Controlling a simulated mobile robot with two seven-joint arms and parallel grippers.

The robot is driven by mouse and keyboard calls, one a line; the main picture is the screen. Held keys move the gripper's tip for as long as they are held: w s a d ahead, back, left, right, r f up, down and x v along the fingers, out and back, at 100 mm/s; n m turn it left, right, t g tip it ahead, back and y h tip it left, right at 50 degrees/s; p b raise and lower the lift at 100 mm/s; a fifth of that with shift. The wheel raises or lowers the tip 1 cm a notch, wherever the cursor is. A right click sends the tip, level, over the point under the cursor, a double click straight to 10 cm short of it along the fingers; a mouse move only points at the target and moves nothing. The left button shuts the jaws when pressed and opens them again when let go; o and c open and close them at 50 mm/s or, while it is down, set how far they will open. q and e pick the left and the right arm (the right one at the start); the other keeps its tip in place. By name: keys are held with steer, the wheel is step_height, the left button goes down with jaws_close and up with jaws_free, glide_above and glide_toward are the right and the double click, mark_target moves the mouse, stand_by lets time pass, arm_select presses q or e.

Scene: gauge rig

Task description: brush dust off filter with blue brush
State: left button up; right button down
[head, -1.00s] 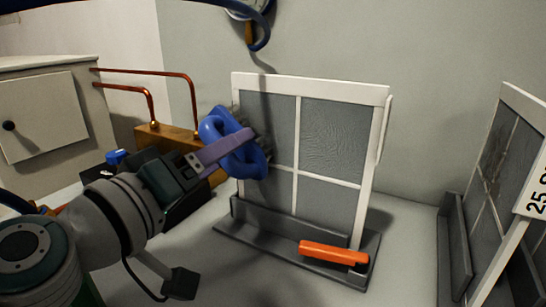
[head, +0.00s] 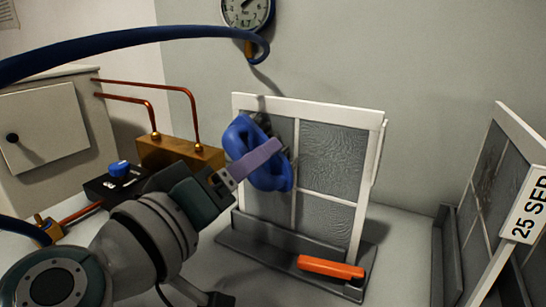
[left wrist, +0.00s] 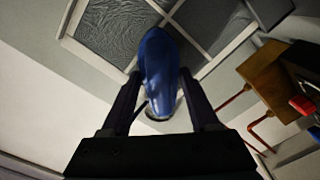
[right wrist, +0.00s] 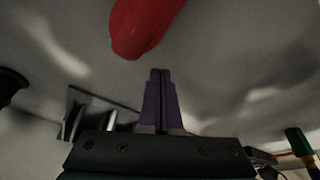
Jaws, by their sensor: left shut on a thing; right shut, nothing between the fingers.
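The blue brush (head: 242,140) is held by my left gripper (head: 262,158), whose purple fingers are shut on it. It is in front of the upper left pane of the white-framed filter (head: 335,150); I cannot tell whether its bristles touch the mesh. The left wrist view shows the brush's rounded blue back (left wrist: 160,70) between the fingers, with filter panes (left wrist: 120,30) beyond. The filter stands upright in a dark grey stand (head: 270,256). My right gripper (right wrist: 160,72) is shut and empty, seen only in the right wrist view.
An orange bar (head: 331,267) lies on the stand's front. A second filter (head: 490,175) with brownish marks and a "25 SEP" tag (head: 529,205) stands at right. A gauge (head: 245,12), blue hose (head: 130,40) and copper pipes (head: 165,90) are behind. A red object (right wrist: 140,28) shows near my right gripper.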

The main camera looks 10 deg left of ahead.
mark_target(284, 163)
arm_select(q)
steer(key=shift+s+d+p, duration=0.2)
steer(key=shift+s+d, duration=0.1)
steer(key=shift+d, duration=0.5)
steer(key=shift+s+d+p, duration=0.2)
steer(key=shift+s+d, duration=0.1)
steer(key=shift+d, duration=0.5)
arm_select(e)
steer(key=shift+r, duration=0.4)
arm_select(q)
steer(key=shift+s+d+p, duration=0.15)
steer(key=shift+s+d, duration=0.15)
steer(key=shift+d, duration=0.6)
steer(key=shift+s+d+p, duration=0.15)
steer(key=shift+s+d, duration=0.15)
steer(key=shift+d, duration=0.55)
arm_select(e)
steer(key=shift+r, duration=0.25)
arm_select(q)
steer(key=shift+s, duration=0.15)
arm_select(e)
steer(key=shift+r, duration=0.1)
steer(key=shift+w+r, duration=0.1)
arm_select(q)
steer(key=shift+p+v, duration=0.45)
steer(key=shift+v, duration=2.35)
arm_select(e)
steer(key=shift+r, duration=0.3)
